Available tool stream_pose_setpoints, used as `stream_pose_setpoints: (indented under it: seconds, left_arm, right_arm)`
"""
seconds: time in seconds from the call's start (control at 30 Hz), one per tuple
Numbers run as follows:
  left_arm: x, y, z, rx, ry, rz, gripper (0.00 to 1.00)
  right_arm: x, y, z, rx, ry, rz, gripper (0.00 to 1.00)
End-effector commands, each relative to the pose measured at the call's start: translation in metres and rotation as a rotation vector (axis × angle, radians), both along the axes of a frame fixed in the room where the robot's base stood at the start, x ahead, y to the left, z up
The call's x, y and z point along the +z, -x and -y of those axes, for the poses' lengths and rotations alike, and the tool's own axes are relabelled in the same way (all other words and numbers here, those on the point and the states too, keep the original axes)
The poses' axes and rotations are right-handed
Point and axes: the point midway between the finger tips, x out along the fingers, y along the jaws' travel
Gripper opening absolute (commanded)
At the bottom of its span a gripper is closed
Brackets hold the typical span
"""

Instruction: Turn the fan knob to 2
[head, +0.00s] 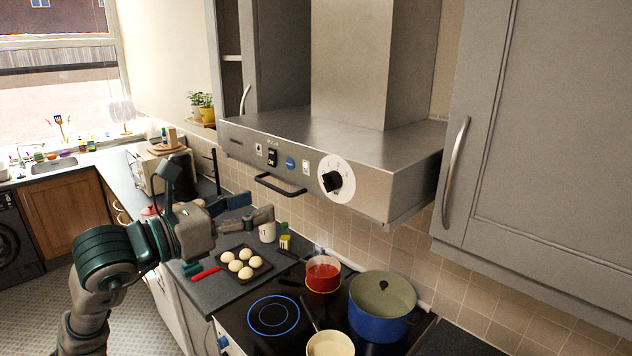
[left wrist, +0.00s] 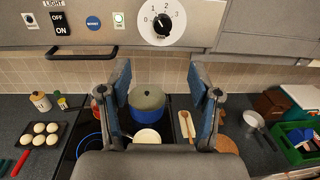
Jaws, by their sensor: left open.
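The fan knob (head: 332,181) is black and sits on a round white dial with numbers, on the front of the steel range hood (head: 300,148). In the left wrist view the knob (left wrist: 161,23) is at the top centre, with 0 to 3 around it; I cannot tell which number it points at. My left gripper (head: 257,208) is open and empty, left of the knob and lower than it in the head view. In the left wrist view its two blue fingers (left wrist: 160,82) stand apart below the dial, not touching it. My right gripper is not in view.
A black bar handle (head: 280,185), a light switch (head: 271,157) and a blue round badge (head: 290,163) are left of the knob. Below, the hob holds a blue pot (head: 378,322) and a red pot (head: 323,278). A tray of buns (head: 262,268) lies left.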

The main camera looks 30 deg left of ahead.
Motion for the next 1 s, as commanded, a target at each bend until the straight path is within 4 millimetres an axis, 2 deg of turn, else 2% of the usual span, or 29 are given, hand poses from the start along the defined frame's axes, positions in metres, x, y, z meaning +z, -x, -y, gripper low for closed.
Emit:
stream_pose_setpoints:
  seconds: [0.13,0.4,0.6,0.8,1.0]
  left_arm:
    - [0.004,-0.032,0.018,-0.006,-0.002,-0.001,0.63]
    - [0.004,-0.09,0.041,-0.003,0.001,0.0,0.63]
    - [0.003,-0.122,0.051,0.0,0.001,0.0,0.63]
    - [0.002,-0.135,0.057,0.0,0.001,0.002,0.63]
    - [0.001,-0.136,0.058,0.001,0.0,0.002,0.63]
  right_arm:
    - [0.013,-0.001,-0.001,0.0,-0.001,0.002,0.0]
    - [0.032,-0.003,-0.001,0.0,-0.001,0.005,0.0]
    - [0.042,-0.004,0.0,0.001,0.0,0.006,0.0]
    - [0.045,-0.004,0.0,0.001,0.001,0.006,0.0]
    - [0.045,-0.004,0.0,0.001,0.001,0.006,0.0]
